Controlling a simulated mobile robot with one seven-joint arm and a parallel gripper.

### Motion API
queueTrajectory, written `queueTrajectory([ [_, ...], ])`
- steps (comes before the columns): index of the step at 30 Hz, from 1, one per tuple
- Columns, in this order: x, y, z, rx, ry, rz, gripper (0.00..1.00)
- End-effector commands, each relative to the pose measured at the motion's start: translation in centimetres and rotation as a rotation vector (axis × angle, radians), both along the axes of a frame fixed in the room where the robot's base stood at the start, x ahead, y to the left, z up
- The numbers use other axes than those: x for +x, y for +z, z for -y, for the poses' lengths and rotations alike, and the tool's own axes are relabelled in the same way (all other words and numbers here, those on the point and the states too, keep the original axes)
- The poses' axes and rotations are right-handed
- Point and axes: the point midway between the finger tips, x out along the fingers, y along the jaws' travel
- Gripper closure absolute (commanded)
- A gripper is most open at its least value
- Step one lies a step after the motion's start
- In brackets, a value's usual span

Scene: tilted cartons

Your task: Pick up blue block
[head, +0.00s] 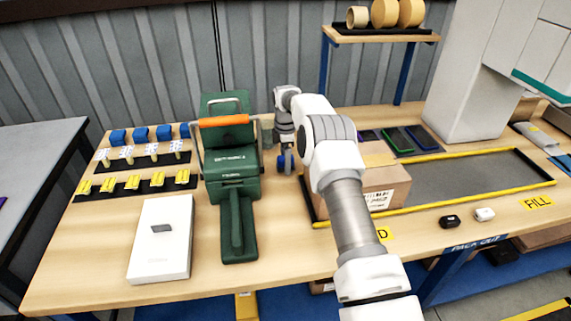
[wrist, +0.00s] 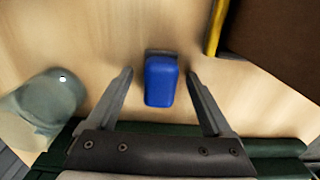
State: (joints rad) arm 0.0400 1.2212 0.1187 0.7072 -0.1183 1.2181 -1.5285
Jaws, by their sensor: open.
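A blue block (wrist: 160,84) with rounded edges lies on the wooden table in the wrist view, with a dark edge at its far end. My gripper (wrist: 160,76) is open, with one finger on each side of the block and a gap on both sides. The height of the fingers above the table is hard to judge. In the head view a bit of the blue block (head: 281,163) shows by my gripper (head: 286,160), between the green machine and the carton. Several other blue blocks (head: 141,133) stand in a row at the table's back left.
The green machine (head: 231,160) with an orange handle stands close left of my gripper. An open carton (head: 390,183) stands right, inside a yellow-edged area. A grey-green round object (wrist: 45,100) is left in the wrist view. A white box (head: 161,240) lies front left.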

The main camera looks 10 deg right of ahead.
Motion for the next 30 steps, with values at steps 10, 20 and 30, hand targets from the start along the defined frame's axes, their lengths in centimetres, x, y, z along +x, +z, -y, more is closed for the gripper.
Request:
queueTrajectory([
  [10, 0.01, -0.08, 0.0, 0.0, 0.0, 0.001, 0.4],
  [20, 0.01, -0.06, 0.0, -0.001, 0.0, 0.001, 1.0],
  [30, 0.07, 0.49, 0.0, 0.0, 0.0, 0.003, 1.0],
])
